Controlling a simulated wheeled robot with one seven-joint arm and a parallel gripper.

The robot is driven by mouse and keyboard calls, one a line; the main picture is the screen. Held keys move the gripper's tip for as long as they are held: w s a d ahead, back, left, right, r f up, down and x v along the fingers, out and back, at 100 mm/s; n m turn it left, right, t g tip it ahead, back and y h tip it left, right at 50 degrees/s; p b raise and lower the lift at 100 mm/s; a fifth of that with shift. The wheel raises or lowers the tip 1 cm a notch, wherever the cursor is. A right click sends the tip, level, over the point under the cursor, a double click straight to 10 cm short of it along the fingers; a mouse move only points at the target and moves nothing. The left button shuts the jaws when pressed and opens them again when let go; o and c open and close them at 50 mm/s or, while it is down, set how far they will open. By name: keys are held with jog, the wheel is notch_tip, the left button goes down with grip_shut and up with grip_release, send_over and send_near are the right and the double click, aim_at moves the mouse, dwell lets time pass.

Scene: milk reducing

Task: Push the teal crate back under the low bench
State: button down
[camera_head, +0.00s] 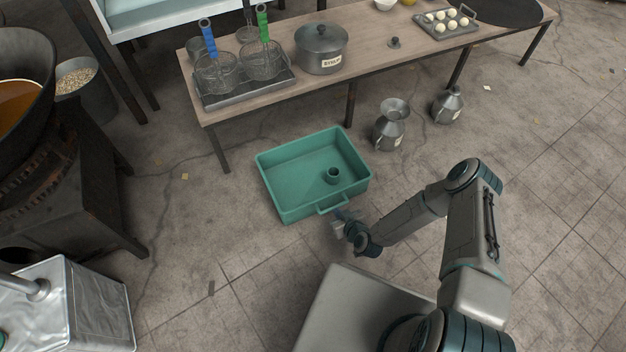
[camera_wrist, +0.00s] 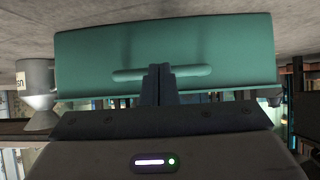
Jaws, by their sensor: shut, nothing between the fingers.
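The teal crate (camera_head: 272,187) sits on the floor in front of the low bench (camera_head: 215,108), mostly out from under it. A small dark cup stands inside the crate. The crate's handle (camera_head: 332,205) is on its near side. My gripper (camera_head: 340,214) is low by that handle, its fingers shut and empty. In the wrist view the crate's front wall (camera_wrist: 90,55) fills much of the picture, and my shut gripper (camera_wrist: 160,70) overlaps the handle bar (camera_wrist: 195,71). I cannot tell whether the fingertips touch it.
Metal cans (camera_head: 388,134) and (camera_head: 447,105) stand on the floor right of the crate. The bench legs (camera_head: 350,104) rise behind it. A dark stove (camera_head: 70,190) stands at the left. The floor between the crate and bench is clear.

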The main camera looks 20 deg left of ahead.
jog(key=shift+w+a+f+b, duration=0.1)
jog(key=shift+w+a+b, duration=1.05)
jog(key=shift+w+a, duration=0.65)
jog(key=shift+w+a+r+b, duration=0.1)
jog(key=shift+w+a+b, duration=1)
jog(key=shift+w+a, duration=0.7)
jog(key=shift+w+a+f+b, duration=0.1)
jog(key=shift+w+a+b, duration=1.2)
jog(key=shift+a, duration=0.9)
jog(key=shift+w+a, duration=2.35)
jog(key=shift+a, duration=0.3)
jog(key=shift+w+a, duration=2.35)
jog(key=shift+a, duration=0.25)
jog(key=shift+s+d+p, duration=0.1)
jog(key=shift+p, duration=0.2)
jog(key=shift+s+d+r+p, duration=0.2)
jog(key=shift+d+r+p, duration=0.1)
jog(key=shift+p, duration=0.15)
jog(key=s+d+r+p, duration=0.1)
jog(key=s+d+p, duration=0.5)
jog(key=p, duration=0.1)
jog(key=shift+d+r, duration=0.3)
jog(key=shift+d, duration=0.1)
